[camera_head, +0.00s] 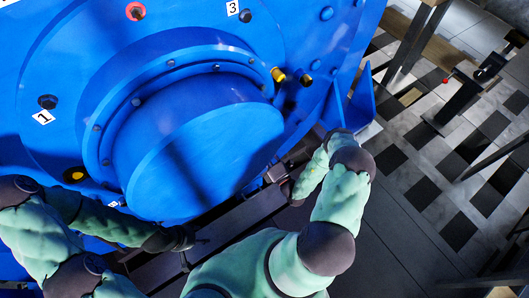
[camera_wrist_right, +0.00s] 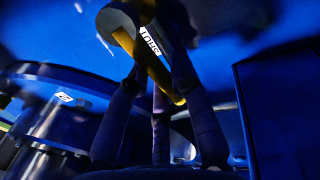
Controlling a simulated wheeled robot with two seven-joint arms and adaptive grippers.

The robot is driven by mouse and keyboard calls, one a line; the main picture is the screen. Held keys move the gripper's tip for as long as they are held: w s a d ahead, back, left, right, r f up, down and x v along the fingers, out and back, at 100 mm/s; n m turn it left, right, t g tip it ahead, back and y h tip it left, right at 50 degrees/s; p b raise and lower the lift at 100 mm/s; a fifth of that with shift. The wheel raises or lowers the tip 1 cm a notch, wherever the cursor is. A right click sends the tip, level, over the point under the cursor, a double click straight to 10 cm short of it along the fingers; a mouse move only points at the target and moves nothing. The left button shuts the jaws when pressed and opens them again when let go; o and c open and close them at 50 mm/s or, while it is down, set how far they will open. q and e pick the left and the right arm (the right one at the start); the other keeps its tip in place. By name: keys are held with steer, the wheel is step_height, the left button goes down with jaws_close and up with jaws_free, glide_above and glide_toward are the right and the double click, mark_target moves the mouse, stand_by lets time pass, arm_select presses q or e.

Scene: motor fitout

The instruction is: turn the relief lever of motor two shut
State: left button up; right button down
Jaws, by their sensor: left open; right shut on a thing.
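The blue motor (camera_head: 200,150) fills the left and middle of the head view. The yellow relief lever (camera_wrist_right: 158,70) slants down to the right in the right wrist view, beside a white label (camera_wrist_right: 150,41) that seems to read SHUT. My right gripper (camera_wrist_right: 160,80) is shut on the lever, its dark fingers on both sides of it. In the head view the right arm bends toward the motor's lower right side, and its fingers and the lever are hidden there. My left gripper (camera_head: 192,246) is open and empty below the motor's round front cover.
The motor carries number tags 1 (camera_head: 43,117) and 3 (camera_head: 232,8), a red-ringed bolt (camera_head: 135,11) and a yellow fitting (camera_head: 278,75). A dark rail (camera_head: 235,222) runs below it. Stands (camera_head: 418,40) and checkered floor (camera_head: 430,165) lie to the right.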

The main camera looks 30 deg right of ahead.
steer(key=shift+r+m, duration=0.2)
steer(key=shift+m, duration=0.4)
steer(key=c, duration=1.1)
jaws_free()
steer(key=v, duration=1.2)
steer(key=shift+a, duration=0.1)
